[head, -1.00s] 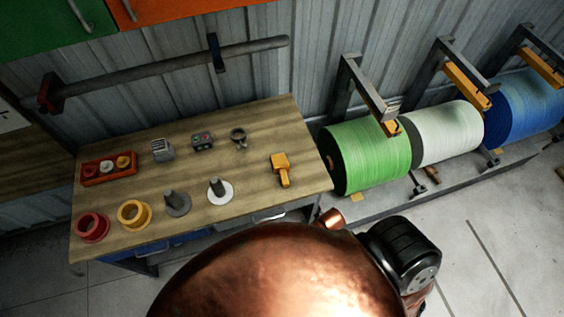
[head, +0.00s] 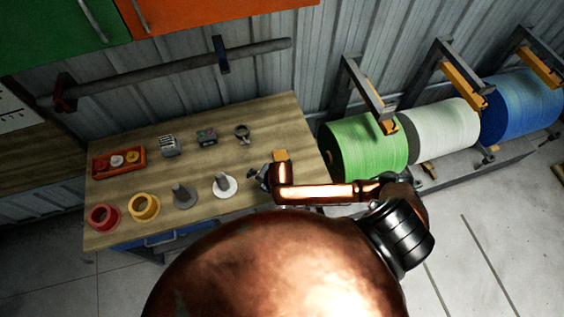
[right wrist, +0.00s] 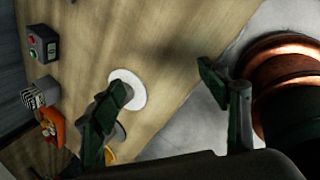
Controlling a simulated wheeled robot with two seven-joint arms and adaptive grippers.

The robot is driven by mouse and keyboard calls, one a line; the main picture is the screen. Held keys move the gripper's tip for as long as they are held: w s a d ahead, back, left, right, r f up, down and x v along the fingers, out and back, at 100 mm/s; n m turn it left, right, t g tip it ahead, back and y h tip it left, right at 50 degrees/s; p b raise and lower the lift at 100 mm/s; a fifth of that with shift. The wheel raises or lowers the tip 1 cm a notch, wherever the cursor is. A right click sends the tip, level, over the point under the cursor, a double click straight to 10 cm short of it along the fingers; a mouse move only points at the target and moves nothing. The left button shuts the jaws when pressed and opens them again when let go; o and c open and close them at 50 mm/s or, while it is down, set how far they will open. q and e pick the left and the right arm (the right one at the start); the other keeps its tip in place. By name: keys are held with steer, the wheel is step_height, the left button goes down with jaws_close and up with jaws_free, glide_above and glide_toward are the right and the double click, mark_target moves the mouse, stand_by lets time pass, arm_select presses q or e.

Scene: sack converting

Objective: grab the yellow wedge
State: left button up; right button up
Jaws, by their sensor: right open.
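The yellow wedge (head: 281,156) lies near the right end of the wooden table; only its far end shows in the head view, with the rest hidden behind my right wrist. It does not show in the right wrist view. My right gripper (head: 260,178) is just left of the wedge, close to the white disc with a grey post (head: 226,190). In the right wrist view, the gripper's fingers (right wrist: 162,92) are apart with nothing between them but table surface beyond. My left gripper is not in view.
The table (head: 120,185) also bears a grey post on a grey base (head: 184,201), yellow (head: 143,212) and red rings (head: 103,223), an orange tray (head: 104,165), a button box (head: 207,137) and a clamp (head: 242,136). A green roll (head: 365,151) stands right of the table.

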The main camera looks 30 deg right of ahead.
mark_target(284, 160)
steer(key=w+d+n+h, duration=0.1)
steer(key=d+n, duration=0.1)
steer(key=d, duration=0.2)
steer(key=w+d+n+h, duration=0.1)
steer(key=d+n, duration=0.2)
steer(key=d, duration=0.1)
steer(key=w+d+n+p, duration=0.1)
steer(key=d+n, duration=0.2)
steer(key=d, duration=0.2)
steer(key=shift+w+r+g+h, duration=0.3)
steer(key=shift+w+r+h, duration=0.05)
steer(key=shift+r+h, duration=0.05)
steer(key=shift+w+d+f+n, duration=0.15)
steer(key=shift+w+f, duration=0.1)
steer(key=shift+f, duration=0.3)
steer(key=shift+w+d+f+n, duration=0.15)
steer(key=shift+w+f, duration=0.05)
steer(key=shift+f, duration=0.35)
steer(key=shift+p+x, duration=0.4)
steer(key=shift+x, duration=2.3)
steer(key=shift+w, duration=0.1)
steer(key=shift+c, duration=0.2)
steer(key=shift+r, duration=0.1)
steer(key=c, duration=1.4)
